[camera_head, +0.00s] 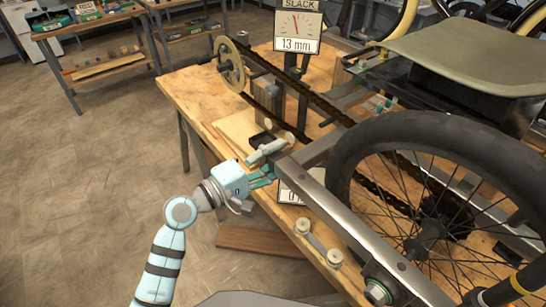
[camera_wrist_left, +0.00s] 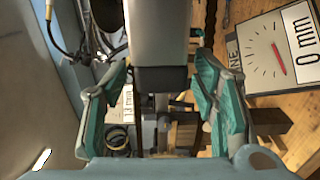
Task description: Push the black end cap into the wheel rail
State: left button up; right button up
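The wheel rail (camera_head: 325,205) is a grey square bar running from the bench's middle toward the lower right beside the wheel. It also fills the upper middle of the left wrist view (camera_wrist_left: 155,30). My left gripper (camera_head: 264,166) is at the rail's near-left end. Its teal fingers stand apart on either side of the rail, with a gap visible at the right finger. No separate end cap is clearly visible. My right gripper is out of view.
A small black tray (camera_head: 262,140) sits on the wooden bench (camera_head: 195,92) just beyond my left gripper. A large wheel (camera_head: 352,150) stands right of the rail. A slack gauge (camera_head: 298,30) reads 13 mm. Another gauge (camera_wrist_left: 275,50) reads 0 mm. Floor lies open at left.

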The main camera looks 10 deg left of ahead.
pick_arm(q)
jog(key=v, duration=1.2)
